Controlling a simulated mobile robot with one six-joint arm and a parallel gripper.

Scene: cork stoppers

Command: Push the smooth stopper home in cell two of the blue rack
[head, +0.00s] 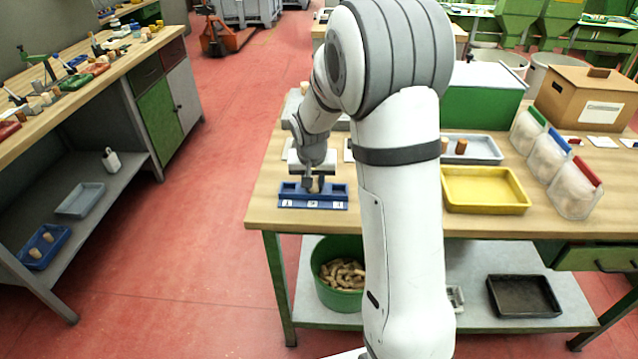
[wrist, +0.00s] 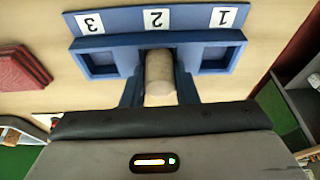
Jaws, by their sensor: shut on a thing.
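The blue rack (head: 312,205) sits near the front left of the wooden table, its cells labelled 1, 2 and 3. In the wrist view the rack (wrist: 190,18) appears upside down, with cell 3 at left and cell 1 at right, both looking empty. A pale, plain-looking stopper (wrist: 160,72) is between the fingers of my gripper (wrist: 158,88), lined up with cell two. Its far end overlaps that cell; how deep it sits is hidden. In the head view my gripper (head: 314,184) is right at the rack, pointing down.
A yellow tray (head: 485,208) and a grey tray (head: 482,158) stand to the right, beyond my arm. Bags with coloured tops (head: 575,188) and a cardboard box (head: 587,105) are further right. A green tub of corks (head: 340,290) is on the lower shelf. A dark red object (wrist: 20,68) lies beside the rack.

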